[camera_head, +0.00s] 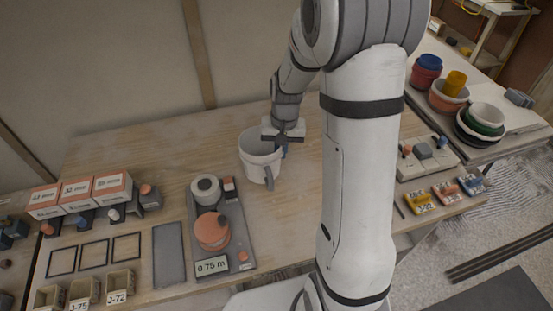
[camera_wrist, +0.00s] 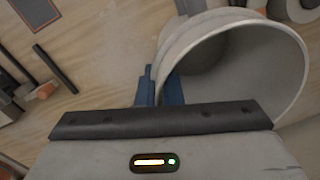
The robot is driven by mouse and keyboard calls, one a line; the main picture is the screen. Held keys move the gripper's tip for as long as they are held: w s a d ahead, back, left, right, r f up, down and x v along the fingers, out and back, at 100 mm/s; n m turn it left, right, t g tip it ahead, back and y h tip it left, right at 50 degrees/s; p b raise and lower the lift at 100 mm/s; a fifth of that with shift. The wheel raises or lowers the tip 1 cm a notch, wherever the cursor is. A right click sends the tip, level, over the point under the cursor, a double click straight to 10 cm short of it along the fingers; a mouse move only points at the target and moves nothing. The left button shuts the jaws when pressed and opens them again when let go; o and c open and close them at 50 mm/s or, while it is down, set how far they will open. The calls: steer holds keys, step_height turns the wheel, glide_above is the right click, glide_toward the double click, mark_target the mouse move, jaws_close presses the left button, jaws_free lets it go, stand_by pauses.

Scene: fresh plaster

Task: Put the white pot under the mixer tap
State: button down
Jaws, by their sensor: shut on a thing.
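The white pot (camera_head: 262,160) is a pale, open-topped vessel with a grey handle, near the middle of the wooden table. My gripper (camera_head: 284,147) is at its right rim. In the wrist view the pot (camera_wrist: 292,55) shows its open mouth and empty-looking inside. The blue fingers of my gripper (camera_wrist: 160,88) are shut on its wall, one outside and one at the inside. The pot looks roughly upright; I cannot tell whether its base touches the table. I cannot make out a mixer tap in either view.
A grey board (camera_head: 233,245) with a white roll, an orange round part and a "0.75 m" display lies in front of the pot. Orange-white boxes (camera_head: 78,194) stand at left. Stacked bowls and pots (camera_head: 480,125) are at right. The table's back left is clear.

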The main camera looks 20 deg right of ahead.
steer(key=shift+f, duration=2.3)
steer(key=shift+s, duration=0.1)
steer(key=shift+f, duration=0.2)
steer(key=c, duration=1.6)
jaws_free()
steer(key=shift+r, duration=0.2)
